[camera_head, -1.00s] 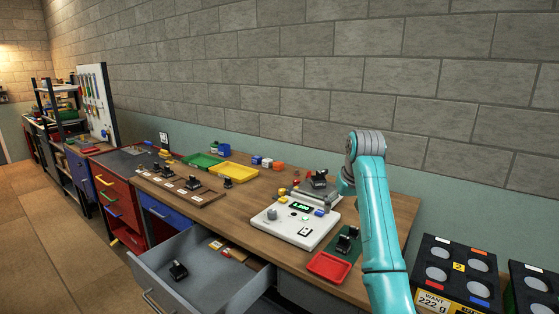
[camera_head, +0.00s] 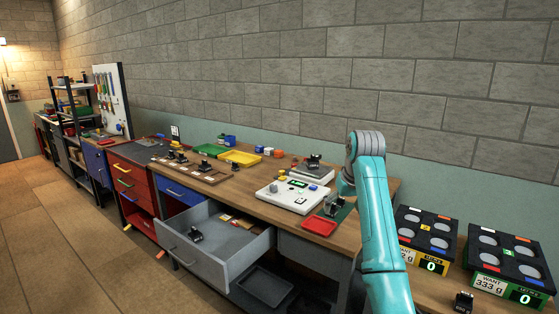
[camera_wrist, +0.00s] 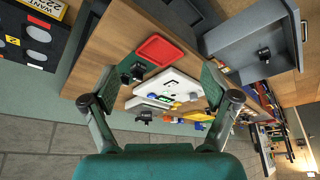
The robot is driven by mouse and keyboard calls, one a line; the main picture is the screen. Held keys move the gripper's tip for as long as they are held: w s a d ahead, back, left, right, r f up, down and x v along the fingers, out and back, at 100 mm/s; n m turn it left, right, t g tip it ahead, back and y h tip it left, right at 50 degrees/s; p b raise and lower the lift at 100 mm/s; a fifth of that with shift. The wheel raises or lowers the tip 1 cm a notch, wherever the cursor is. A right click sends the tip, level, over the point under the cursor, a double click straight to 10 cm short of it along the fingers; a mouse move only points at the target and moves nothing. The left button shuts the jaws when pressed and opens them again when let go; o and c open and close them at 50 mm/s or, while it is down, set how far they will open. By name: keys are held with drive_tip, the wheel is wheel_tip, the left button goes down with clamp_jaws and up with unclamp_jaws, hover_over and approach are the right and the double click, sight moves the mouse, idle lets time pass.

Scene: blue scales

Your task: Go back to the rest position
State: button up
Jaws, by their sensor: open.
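My gripper (camera_wrist: 165,85) is open in the wrist view, with nothing between its fingers. In the head view my gripper (camera_head: 335,203) is partly hidden by my teal arm. It is over the right part of the workbench, by the green mat. The white scale (camera_head: 290,197) with its green display is on the bench, left of my gripper. It also shows between the fingers in the wrist view (camera_wrist: 178,82). The red tray (camera_head: 319,226) is in front of the gripper on the bench.
A grey drawer (camera_head: 245,262) stands pulled out with a small black item inside. A yellow tray (camera_head: 240,158) and a green tray (camera_head: 209,150) are farther left. Black sorting boxes (camera_head: 505,255) stand on the right. The floor at left is clear.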

drive_tip(key=s+f+t, duration=0.1)
drive_tip(key=s+f, duration=0.2)
drive_tip(key=f, duration=1.1)
drive_tip(key=s+f+t, duration=0.1)
drive_tip(key=s+f, duration=0.3)
drive_tip(key=f, duration=1)
drive_tip(key=s+f+m+t, duration=0.1)
drive_tip(key=s+f+t, duration=0.2)
drive_tip(key=s+f, duration=1.35)
drive_tip(key=s+r+t, duration=0.2)
drive_tip(key=s+r, duration=0.1)
drive_tip(key=s, duration=2.4)
drive_tip(key=s+r+t, duration=0.3)
drive_tip(key=s+r, duration=1.5)
drive_tip(key=shift+s+d+m+h, duration=0.15)
drive_tip(key=shift+s+m+h, duration=0.1)
drive_tip(key=shift+m+h, duration=0.15)
